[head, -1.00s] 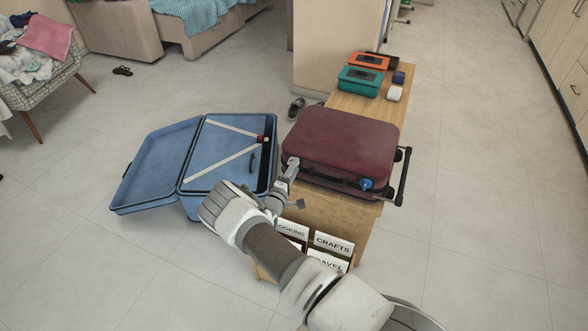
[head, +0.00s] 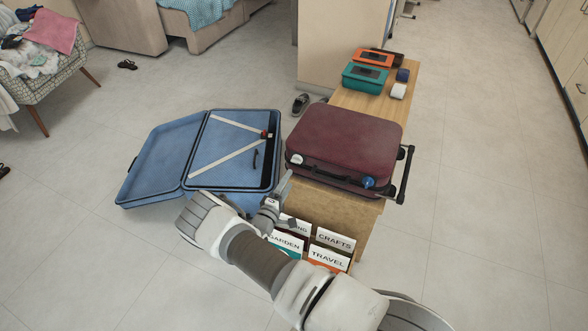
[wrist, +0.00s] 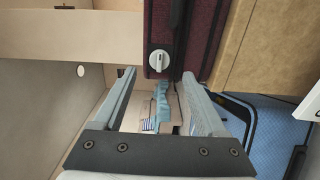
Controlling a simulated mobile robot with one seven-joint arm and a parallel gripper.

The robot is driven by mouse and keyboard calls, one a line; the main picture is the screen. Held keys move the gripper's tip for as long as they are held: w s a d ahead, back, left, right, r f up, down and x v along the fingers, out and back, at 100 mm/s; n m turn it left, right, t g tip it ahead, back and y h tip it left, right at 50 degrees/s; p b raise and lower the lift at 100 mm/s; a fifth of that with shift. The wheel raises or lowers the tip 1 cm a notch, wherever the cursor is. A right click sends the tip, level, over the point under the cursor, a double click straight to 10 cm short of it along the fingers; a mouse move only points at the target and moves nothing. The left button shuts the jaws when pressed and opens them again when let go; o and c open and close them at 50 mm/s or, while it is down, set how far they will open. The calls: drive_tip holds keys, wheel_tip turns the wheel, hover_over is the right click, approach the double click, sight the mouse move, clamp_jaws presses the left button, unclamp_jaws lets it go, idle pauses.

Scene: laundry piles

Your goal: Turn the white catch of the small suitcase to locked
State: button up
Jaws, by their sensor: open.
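The small maroon suitcase (head: 345,145) lies closed on the wooden bench. Its white catch (head: 296,160) is at the left end of its front side, and a blue catch (head: 368,182) is at the right end. In the wrist view the white catch (wrist: 159,61) is a round knob with a raised bar, on the suitcase's dark red side (wrist: 195,45). My gripper (head: 284,190) is in front of and below the white catch, apart from it. In the wrist view my gripper (wrist: 158,85) is open with nothing held between its fingers.
A large blue suitcase (head: 150,170) lies open on the floor to the left. The wooden bench (head: 345,212) also carries a teal box (head: 378,78) and an orange box (head: 372,57). Labelled folders (head: 328,257) stand low at the bench's near end.

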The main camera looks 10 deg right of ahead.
drive_tip(key=p+v, duration=0.1)
drive_tip(key=v, duration=0.8)
drive_tip(key=shift+w, duration=0.1)
drive_tip(key=s+d+r+m+g, duration=0.25)
drive_tip(key=d+r+g, duration=0.2)
drive_tip(key=r, duration=0.45)
drive_tip(key=s+d+r+m+g+h, duration=0.1)
drive_tip(key=d+r+m+g, duration=0.3)
drive_tip(key=r, duration=0.5)
drive_tip(key=s+d+r+m+g, duration=0.2)
drive_tip(key=r+m+g, duration=0.25)
drive_tip(key=r, duration=0.45)
drive_tip(key=s+a+r+t+y, duration=0.1)
drive_tip(key=s+r+t+y, duration=0.3)
drive_tip(key=s+r+y, duration=1.25)
drive_tip(key=s+r+h+p, duration=0.2)
drive_tip(key=s+r+p, duration=0.1)
drive_tip(key=r+p, duration=0.4)
drive_tip(key=s+r+h+p, duration=0.3)
drive_tip(key=r+p, duration=0.4)
drive_tip(key=r, duration=0.2)
drive_tip(key=shift+a+r, duration=0.15)
drive_tip(key=shift+r, duration=0.2)
